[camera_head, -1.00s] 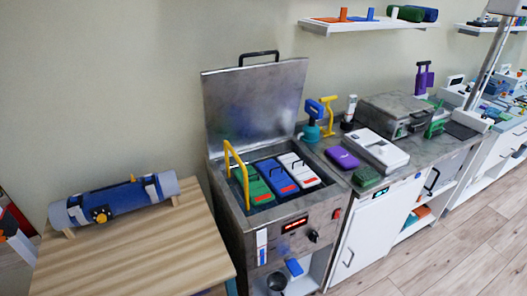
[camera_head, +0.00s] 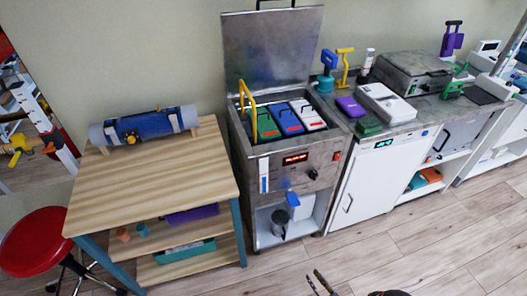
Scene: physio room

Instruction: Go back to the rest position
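What looks like the tip of my gripper (camera_head: 323,284) shows at the bottom edge, in front of the steel heating unit and over the wood floor. Only a small dark part of it is in frame, so its opening and anything in it cannot be made out. The steel unit (camera_head: 322,184) stands with its lid (camera_head: 272,48) up. Green, blue and white packs (camera_head: 289,119) sit in its well, and a yellow handle (camera_head: 247,110) rises at the well's left side.
A wooden table (camera_head: 160,178) with a blue roll (camera_head: 144,125) stands left, beside a red stool (camera_head: 36,241). A counter (camera_head: 407,127) with a purple pack (camera_head: 349,106) and a white device (camera_head: 386,103) runs right. The floor (camera_head: 440,240) at lower right is clear.

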